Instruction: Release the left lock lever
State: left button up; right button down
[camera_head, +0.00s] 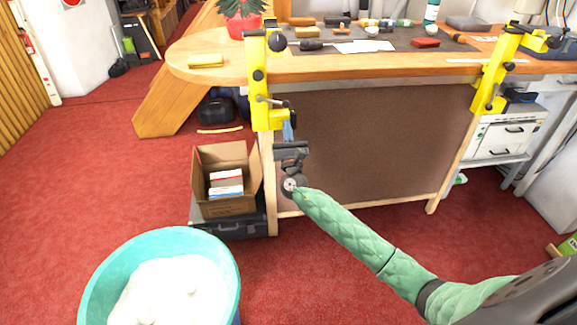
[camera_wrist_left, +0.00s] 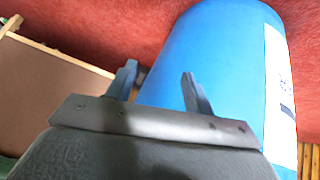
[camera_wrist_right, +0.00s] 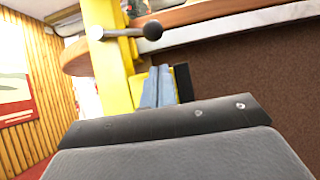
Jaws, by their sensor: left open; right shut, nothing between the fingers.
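The left yellow clamp (camera_head: 258,85) stands at the left end of the bench front. Its lock lever (camera_head: 272,101) is a short metal bar. In the right wrist view the lever (camera_wrist_right: 128,32) runs across the yellow clamp and ends in a dark ball knob. My right gripper (camera_head: 288,128) is shut and empty, beside the clamp's lower end and below the lever. In the right wrist view its fingertips (camera_wrist_right: 158,72) appear under the bar, apart from the knob; contact with the yellow part behind cannot be told. My left gripper (camera_wrist_left: 158,72) is open and empty, outside the head view.
A second yellow clamp (camera_head: 494,75) is at the bench's right end. A brown panel (camera_head: 375,145) hangs between them. An open cardboard box (camera_head: 222,205) stands left of the bench leg. A blue container (camera_wrist_left: 215,70) is close to my left gripper.

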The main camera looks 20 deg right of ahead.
pick_arm(q)
jog(key=f+b, duration=0.1)
jog(key=f, duration=0.1)
jog(key=f+b, duration=0.1)
jog(key=shift+s+a+f, duration=0.2)
jog(key=shift+s+f, duration=0.2)
pick_arm(e)
jog(key=v, duration=1)
jog(key=shift+a+f, duration=0.15)
jog(key=shift+f, duration=0.1)
